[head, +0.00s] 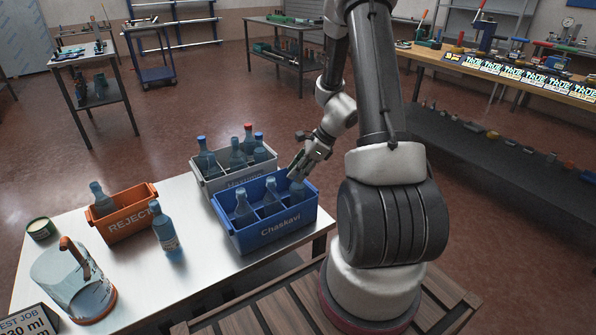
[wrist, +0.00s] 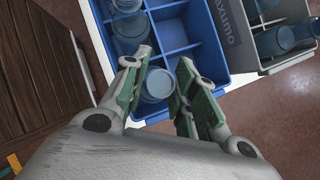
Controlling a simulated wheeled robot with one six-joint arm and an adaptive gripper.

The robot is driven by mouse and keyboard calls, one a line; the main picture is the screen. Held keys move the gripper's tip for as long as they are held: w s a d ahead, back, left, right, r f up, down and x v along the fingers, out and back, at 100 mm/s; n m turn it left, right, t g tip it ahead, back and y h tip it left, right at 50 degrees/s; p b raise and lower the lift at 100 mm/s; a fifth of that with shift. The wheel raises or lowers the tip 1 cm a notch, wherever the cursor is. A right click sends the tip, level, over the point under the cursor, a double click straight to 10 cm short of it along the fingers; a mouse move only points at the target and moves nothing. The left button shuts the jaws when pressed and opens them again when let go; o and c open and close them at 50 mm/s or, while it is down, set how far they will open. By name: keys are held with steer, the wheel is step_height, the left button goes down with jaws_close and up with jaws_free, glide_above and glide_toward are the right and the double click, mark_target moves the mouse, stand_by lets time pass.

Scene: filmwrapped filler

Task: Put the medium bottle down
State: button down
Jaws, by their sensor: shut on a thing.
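My gripper (head: 301,163) is shut on a blue-grey bottle (head: 297,187) at the right end of the blue crate (head: 262,236) marked Chaskavi. In the wrist view the bottle (wrist: 157,86) is between the green-padded fingers (wrist: 160,85), seen from above. It is upright, or nearly so, in or just over an end compartment of the blue crate (wrist: 202,35). Whether its base touches the crate floor is hidden. Other bottles (head: 243,208) stand in the same crate, one (wrist: 131,30) close to the left finger.
A grey crate (head: 209,186) with several capped bottles stands right behind the blue one. An orange REJECT crate (head: 126,225) holds one bottle. A lone bottle (head: 165,232), a clear jug (head: 84,287) and a green tin (head: 40,229) stand on the white table (head: 205,275).

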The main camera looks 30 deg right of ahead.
steer(key=shift+f, duration=0.1)
steer(key=c, duration=1.1)
jaws_free()
steer(key=shift+c, duration=0.2)
steer(key=v, duration=1.2)
steer(key=s+a+r+n+g+h, duration=0.1)
steer(key=s+a+r+n, duration=0.3)
steer(key=r+n, duration=0.2)
steer(key=s+a+r+n+h, duration=0.1)
steer(key=s+a+r+n, duration=0.35)
steer(key=r, duration=0.25)
steer(key=s+a+r+n+t+h, duration=0.2)
steer(key=s+r+n, duration=0.4)
steer(key=s+n, duration=0.5)
steer(key=n+h, duration=0.1)
steer(key=n, duration=0.2)
steer(key=shift+s+r+h, duration=0.3)
steer(key=shift+s+r, duration=0.05)
steer(key=shift+s, duration=0.05)
steer(key=shift+a, duration=0.15)
